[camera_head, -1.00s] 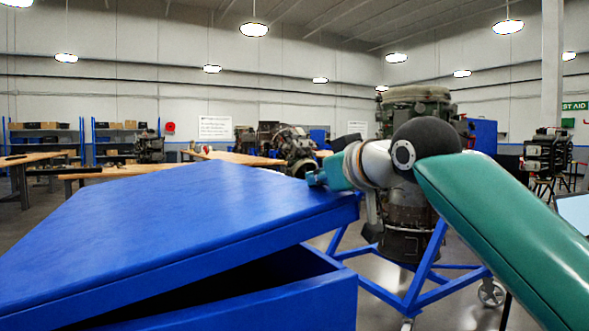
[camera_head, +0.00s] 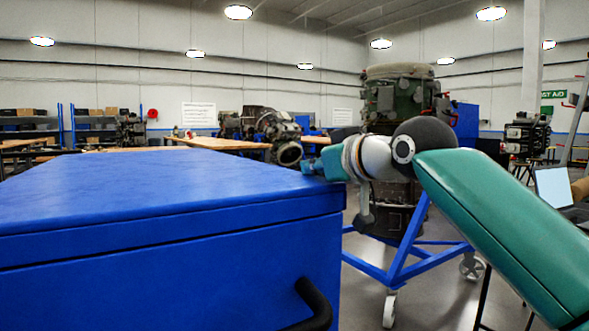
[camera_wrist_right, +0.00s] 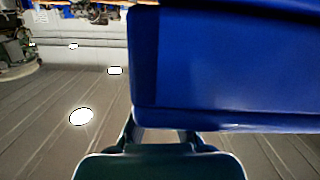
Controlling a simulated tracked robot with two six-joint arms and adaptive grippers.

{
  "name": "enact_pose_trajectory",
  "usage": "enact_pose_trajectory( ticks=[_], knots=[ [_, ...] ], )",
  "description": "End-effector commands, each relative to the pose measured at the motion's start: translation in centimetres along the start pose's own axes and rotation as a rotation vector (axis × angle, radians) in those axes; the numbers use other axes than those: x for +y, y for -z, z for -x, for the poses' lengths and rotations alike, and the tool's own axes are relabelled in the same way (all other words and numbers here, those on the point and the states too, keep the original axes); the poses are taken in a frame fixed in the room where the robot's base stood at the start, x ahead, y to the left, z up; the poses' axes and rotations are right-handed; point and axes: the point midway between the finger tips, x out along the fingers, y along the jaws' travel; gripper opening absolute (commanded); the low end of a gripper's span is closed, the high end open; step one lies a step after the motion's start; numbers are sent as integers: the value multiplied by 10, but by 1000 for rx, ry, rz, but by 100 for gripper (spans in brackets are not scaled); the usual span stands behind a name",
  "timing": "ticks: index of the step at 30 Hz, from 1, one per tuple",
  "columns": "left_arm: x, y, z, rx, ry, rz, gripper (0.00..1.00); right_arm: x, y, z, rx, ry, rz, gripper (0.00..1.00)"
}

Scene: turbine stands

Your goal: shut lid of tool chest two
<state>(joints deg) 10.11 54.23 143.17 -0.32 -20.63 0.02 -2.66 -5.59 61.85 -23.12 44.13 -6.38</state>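The blue tool chest (camera_head: 150,285) fills the lower left of the head view, with a black handle (camera_head: 314,305) on its front. Its lid (camera_head: 170,190) lies level on the body, and only a thin dark seam shows between them. My right gripper (camera_head: 322,164) is at the lid's right edge, seemingly against it. In the right wrist view a blue surface of the chest (camera_wrist_right: 235,60) fills the upper right. The finger bases (camera_wrist_right: 163,138) show apart below it, but the tips are hidden. My left gripper is not in view.
An engine on a blue wheeled stand (camera_head: 400,265) stands just right of the chest, behind my right arm. Workbenches (camera_head: 205,143) and shelves (camera_head: 95,125) are farther back. A laptop (camera_head: 555,188) is at the right edge. Grey floor shows at the right.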

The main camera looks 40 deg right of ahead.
Motion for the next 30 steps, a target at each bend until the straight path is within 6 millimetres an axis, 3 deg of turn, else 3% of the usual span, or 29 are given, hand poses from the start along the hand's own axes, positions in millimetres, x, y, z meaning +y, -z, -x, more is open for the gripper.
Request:
enact_pose_trajectory(
  ticks=[1,7,11,16,24,30],
  knots=[
    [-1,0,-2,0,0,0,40,-4,-18,-7,-55,5,9,0],
    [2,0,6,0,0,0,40,-3,-8,-6,-50,4,10,0],
    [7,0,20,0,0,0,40,-2,9,-3,-39,3,9,0],
    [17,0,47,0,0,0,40,1,45,5,-10,-1,5,0],
    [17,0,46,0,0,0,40,2,44,68,1,3,4,0],
    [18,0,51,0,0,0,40,2,44,96,1,3,3,0]
  ],
)
